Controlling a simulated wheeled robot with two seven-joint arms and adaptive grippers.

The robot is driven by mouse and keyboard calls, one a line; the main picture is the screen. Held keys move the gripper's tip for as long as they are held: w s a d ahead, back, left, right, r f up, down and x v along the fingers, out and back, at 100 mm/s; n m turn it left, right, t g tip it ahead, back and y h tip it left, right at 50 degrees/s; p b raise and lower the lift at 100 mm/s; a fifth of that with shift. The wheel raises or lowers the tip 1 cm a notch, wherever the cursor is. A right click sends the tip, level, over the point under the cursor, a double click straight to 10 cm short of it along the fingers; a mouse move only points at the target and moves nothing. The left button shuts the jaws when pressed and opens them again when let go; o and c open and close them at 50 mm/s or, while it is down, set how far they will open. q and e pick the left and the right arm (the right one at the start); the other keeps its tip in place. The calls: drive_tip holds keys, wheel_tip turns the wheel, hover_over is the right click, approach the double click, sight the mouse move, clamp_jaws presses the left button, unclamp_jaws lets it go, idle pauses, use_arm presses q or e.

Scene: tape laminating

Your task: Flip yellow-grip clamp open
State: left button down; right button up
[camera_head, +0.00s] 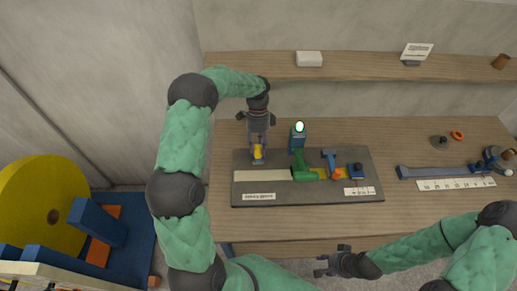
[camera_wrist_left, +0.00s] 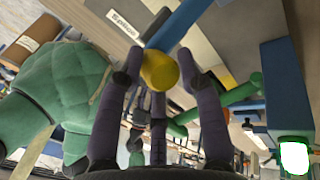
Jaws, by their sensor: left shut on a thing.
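The yellow grip (camera_head: 258,153) of the clamp sits at the upper left of the dark board (camera_head: 300,200) in the head view. My left gripper (camera_head: 259,145) reaches down onto it from above. In the left wrist view the rounded yellow grip (camera_wrist_left: 160,71) lies between the fingertips of my left gripper (camera_wrist_left: 163,78), which is shut on it. A blue bar (camera_wrist_left: 175,25) runs from the grip. The clamp's lower part is mostly hidden by the fingers in the head view. My right gripper (camera_head: 335,263) is in front of the table's front edge, away from the board, with its fingers apart and empty.
A blue post with a lit green lamp (camera_head: 299,128) stands just right of my left gripper. A green tool (camera_head: 303,168), a pale strip (camera_head: 262,175) and an orange-and-blue part (camera_head: 335,170) are on the board. A blue rail (camera_head: 435,171) lies right. A shelf (camera_head: 360,66) spans behind.

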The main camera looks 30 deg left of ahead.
use_arm(q)
drive_tip(key=shift+w+a+f, duration=0.1)
drive_tip(key=shift+w+a, duration=0.2)
use_arm(e)
drive_tip(key=shift+w, duration=0.1)
use_arm(q)
drive_tip(key=c, duration=1.2)
unclamp_jaws()
drive_tip(key=shift+s+f, duration=0.1)
drive_tip(key=shift+c, duration=0.2)
drive_tip(key=o, duration=0.3)
drive_tip(key=shift+w+a+f, duration=0.15)
drive_tip(key=shift+w+a, duration=0.1)
drive_tip(key=shift+s+d+r, duration=0.15)
drive_tip(key=shift+d+r, duration=0.05)
drive_tip(key=shift+r, duration=0.05)
wheel_tip(320, 180, up, 10)
drive_tip(key=shift+a+f, duration=0.1)
drive_tip(key=shift+f, duration=0.05)
use_arm(e)
drive_tip(key=shift+w+a, duration=0.1)
drive_tip(key=shift+a, duration=0.05)
